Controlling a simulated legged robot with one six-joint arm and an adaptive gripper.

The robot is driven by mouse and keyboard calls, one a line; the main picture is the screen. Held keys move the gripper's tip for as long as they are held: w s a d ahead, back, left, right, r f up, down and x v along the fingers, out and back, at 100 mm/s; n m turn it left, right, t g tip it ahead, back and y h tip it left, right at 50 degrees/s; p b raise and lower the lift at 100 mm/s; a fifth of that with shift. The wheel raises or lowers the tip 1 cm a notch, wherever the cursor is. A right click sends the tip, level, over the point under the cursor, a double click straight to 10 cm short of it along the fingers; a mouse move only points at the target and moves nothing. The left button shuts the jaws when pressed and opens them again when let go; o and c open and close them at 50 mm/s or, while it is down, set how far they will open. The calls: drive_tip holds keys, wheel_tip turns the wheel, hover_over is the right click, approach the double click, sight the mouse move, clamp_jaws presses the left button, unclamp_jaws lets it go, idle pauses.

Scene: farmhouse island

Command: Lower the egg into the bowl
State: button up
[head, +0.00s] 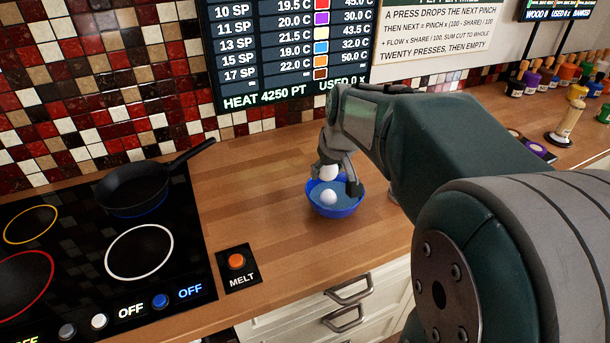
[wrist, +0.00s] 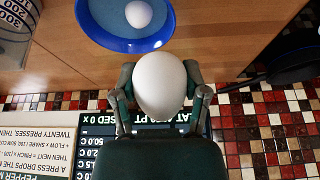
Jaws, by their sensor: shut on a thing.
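The blue bowl (head: 335,211) stands on the wooden counter, and its rim also shows in the wrist view (wrist: 124,46). One white egg (head: 328,197) lies inside it, seen again at the top of the wrist view (wrist: 139,14). My gripper (head: 338,177) is shut on a second white egg (head: 328,172), held between the fingers in the wrist view (wrist: 160,84). In the head view the held egg is over the back part of the bowl, partly covered by a finger. I cannot tell how far it is above the bowl's inside.
A black pan (head: 147,190) sits on the black hob (head: 95,255) at the left. An orange MELT button (head: 236,261) is on the counter in front. Several bottles and a pepper mill (head: 563,125) stand at the right. The counter left of the bowl is clear.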

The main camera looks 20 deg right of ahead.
hover_over(342, 203)
wheel_tip(342, 203, down, 5)
drive_tip(key=shift+f, duration=0.2)
idle(0.6)
drive_tip(key=shift+f, duration=2.25)
drive_tip(key=o, duration=1.2)
drive_tip(key=shift+o, duration=0.2)
